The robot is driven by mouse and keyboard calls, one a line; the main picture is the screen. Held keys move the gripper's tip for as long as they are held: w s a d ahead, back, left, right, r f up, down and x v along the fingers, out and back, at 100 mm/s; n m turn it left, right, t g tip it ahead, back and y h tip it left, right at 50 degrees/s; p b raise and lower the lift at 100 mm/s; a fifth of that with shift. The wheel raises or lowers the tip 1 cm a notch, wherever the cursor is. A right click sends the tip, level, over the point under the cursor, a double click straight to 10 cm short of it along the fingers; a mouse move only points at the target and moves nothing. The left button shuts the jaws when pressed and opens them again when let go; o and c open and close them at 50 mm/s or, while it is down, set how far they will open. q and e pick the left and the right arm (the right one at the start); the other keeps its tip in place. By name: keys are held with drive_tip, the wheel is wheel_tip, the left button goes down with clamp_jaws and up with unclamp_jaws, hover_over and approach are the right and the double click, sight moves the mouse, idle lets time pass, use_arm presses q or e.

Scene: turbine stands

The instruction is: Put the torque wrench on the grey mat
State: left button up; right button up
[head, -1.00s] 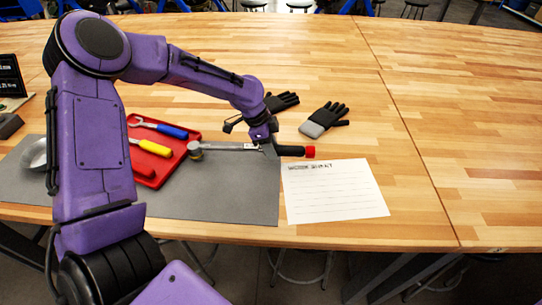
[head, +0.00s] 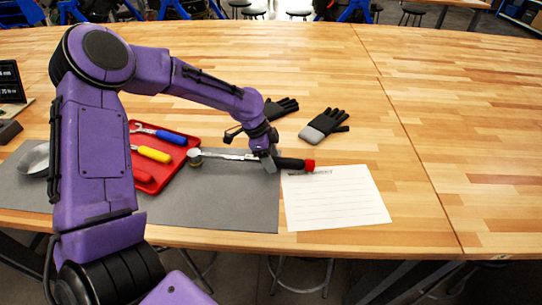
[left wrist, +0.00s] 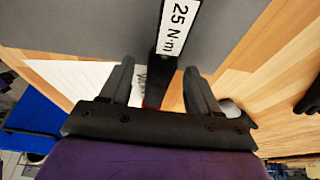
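The torque wrench (head: 228,155) lies across the grey mat (head: 220,210), near its far right edge. My left gripper (head: 268,165) is over the wrench where the shaft meets the handle. My right gripper is not in view.
A red tray (head: 150,182) with blue-handled and yellow-handled tools stands left of the wrench. A written sheet (head: 335,200) lies right of the mat. Black-grey gloves (head: 325,124) lie beyond. A metal bowl (head: 35,160) is at far left. The table's right side is clear.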

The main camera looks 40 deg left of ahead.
use_arm(q)
drive_tip(key=shift+r, duration=0.1)
drive_tip(key=shift+r, duration=0.4)
drive_tip(key=v, duration=1.2)
drive_tip(key=shift+r, duration=0.15)
